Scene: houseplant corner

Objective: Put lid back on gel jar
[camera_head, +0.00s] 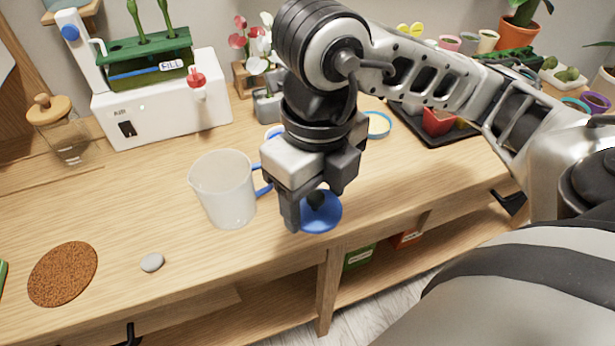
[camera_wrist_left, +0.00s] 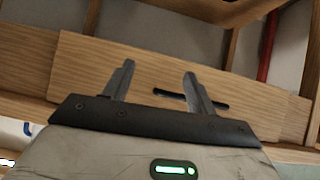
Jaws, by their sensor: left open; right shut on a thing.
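My right gripper (camera_head: 314,203) is shut on a blue round lid (camera_head: 322,218) with a dark knob. It holds the lid near the front edge of the wooden counter, just right of a clear measuring jug (camera_head: 222,190) with a blue handle. I cannot pick out the gel jar for sure. A small round container with a blue rim and pale yellow inside (camera_head: 378,125) stands behind the right gripper. Another blue-rimmed thing (camera_head: 272,132) is mostly hidden by the right gripper. My left gripper (camera_wrist_left: 158,83) is open and empty in the left wrist view, in front of a wooden panel with a dark handle.
A white machine (camera_head: 165,108) and a corked glass jar (camera_head: 62,132) stand at the back left. A cork mat (camera_head: 63,273) and a grey pebble (camera_head: 152,262) lie at the front left. A dark tray (camera_head: 450,136) with a red pot is at the right.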

